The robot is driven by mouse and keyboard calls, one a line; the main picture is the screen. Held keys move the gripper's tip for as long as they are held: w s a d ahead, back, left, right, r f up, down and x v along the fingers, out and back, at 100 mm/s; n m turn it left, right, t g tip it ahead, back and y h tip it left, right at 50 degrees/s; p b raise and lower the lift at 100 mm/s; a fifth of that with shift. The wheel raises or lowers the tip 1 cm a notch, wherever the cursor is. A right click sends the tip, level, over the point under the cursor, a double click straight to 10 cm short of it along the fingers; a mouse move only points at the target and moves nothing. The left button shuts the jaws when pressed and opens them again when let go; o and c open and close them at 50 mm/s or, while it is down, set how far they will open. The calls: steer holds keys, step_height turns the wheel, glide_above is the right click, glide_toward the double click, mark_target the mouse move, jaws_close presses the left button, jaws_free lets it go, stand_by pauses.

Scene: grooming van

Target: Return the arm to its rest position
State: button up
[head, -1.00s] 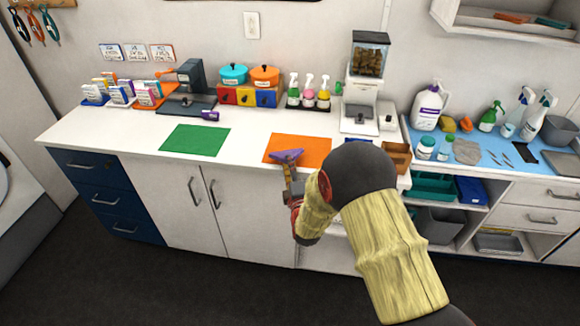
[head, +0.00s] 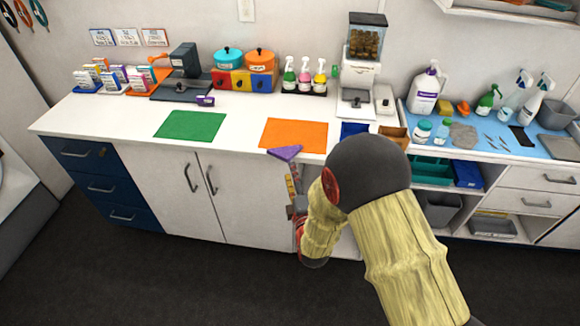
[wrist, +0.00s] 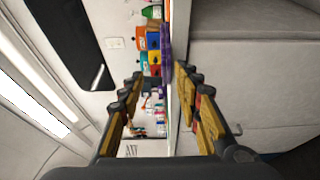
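My gripper (head: 294,188) is low in front of the counter's front edge, below the orange mat (head: 293,134). In the wrist view my gripper (wrist: 160,72) shows its two fingers spread apart. A flat purple triangular piece (head: 285,153) shows just beyond the fingertips, overlapping the front edge of the orange mat in the head view. In the wrist view the purple piece (wrist: 166,55) is a thin strip between and beyond the fingertips. I cannot tell whether it touches a finger or the counter. My bent arm hides part of the cabinet front.
The white counter (head: 100,118) holds a green mat (head: 190,125), lidded pots, spray bottles (head: 305,76) and a dispenser (head: 366,50). A blue side surface (head: 470,140) on the right carries bottles and tools. The dark floor (head: 180,280) in front is open.

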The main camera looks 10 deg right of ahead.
steer(key=shift+s+r, duration=0.2)
steer(key=shift+s, duration=0.4)
steer(key=s+f+m+g, duration=0.4)
steer(key=f+m+g, duration=0.15)
steer(key=f, duration=0.65)
steer(key=s+f+m+g, duration=0.2)
steer(key=s+m+g, duration=0.3)
steer(key=s+g, duration=0.15)
steer(key=s+d+r+m+g, duration=0.2)
steer(key=s+r+m, duration=0.1)
steer(key=s+r, duration=0.7)
steer(key=s+d+r+m+g, duration=0.2)
steer(key=s+r+m, duration=0.2)
steer(key=s+r, duration=0.55)
steer(key=s+d+r+t+p, duration=0.1)
steer(key=s+d+r+t, duration=0.1)
steer(key=r, duration=1.1)
steer(key=shift+s+d+r+m+t+h, duration=0.2)
steer(key=shift+d+r+m+t+h, duration=0.15)
steer(key=shift+d+m+t, duration=0.25)
